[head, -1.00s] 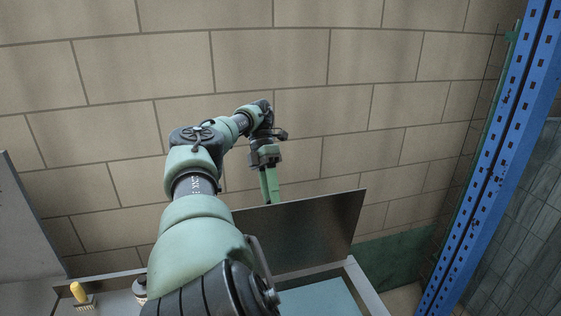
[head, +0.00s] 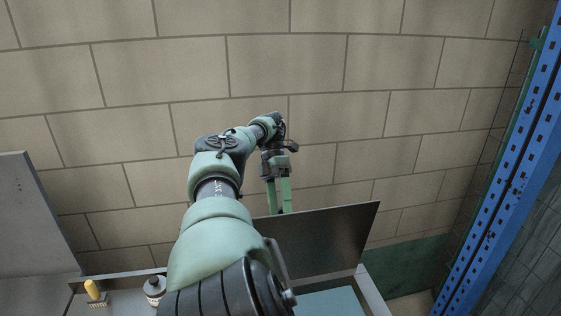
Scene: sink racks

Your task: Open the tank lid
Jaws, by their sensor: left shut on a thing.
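The tank lid (head: 325,240) is a thin dark metal panel. It stands raised and tilted at the back of the open tank (head: 375,290), against the brick wall side. Pale blue shows inside the tank below the lid. My left arm covers the lid's left part and much of the tank's left side. My right gripper is not in view.
A grey panel (head: 35,215) rises at the far left. A blue perforated rack post (head: 515,185) stands at the right.

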